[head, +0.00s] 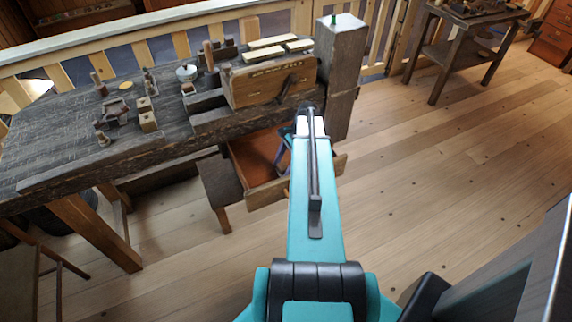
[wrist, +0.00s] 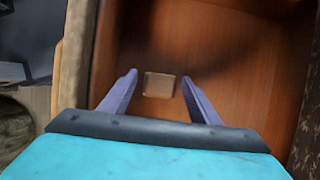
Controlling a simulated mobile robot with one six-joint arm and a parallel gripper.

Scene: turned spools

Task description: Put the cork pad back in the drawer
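The drawer (head: 266,192) under the workbench is pulled open, with a reddish-brown inside. In the wrist view the drawer floor (wrist: 235,55) fills most of the picture. A small square tan-brown pad (wrist: 159,85), which looks like the cork pad, lies flat on that floor. My gripper (wrist: 159,77) has its two purple fingers spread, one on each side of the pad, with gaps between. It appears above the pad and empty. In the head view my gripper (head: 281,157) reaches into the drawer, mostly hidden by my arm; the pad is hidden there.
The workbench (head: 60,150) carries several wooden blocks, a round yellowish disc (head: 125,85) and a large wooden box (head: 270,84) close above the drawer. A square post (head: 340,60) stands at its right end. The floor (head: 440,170) to the right is clear.

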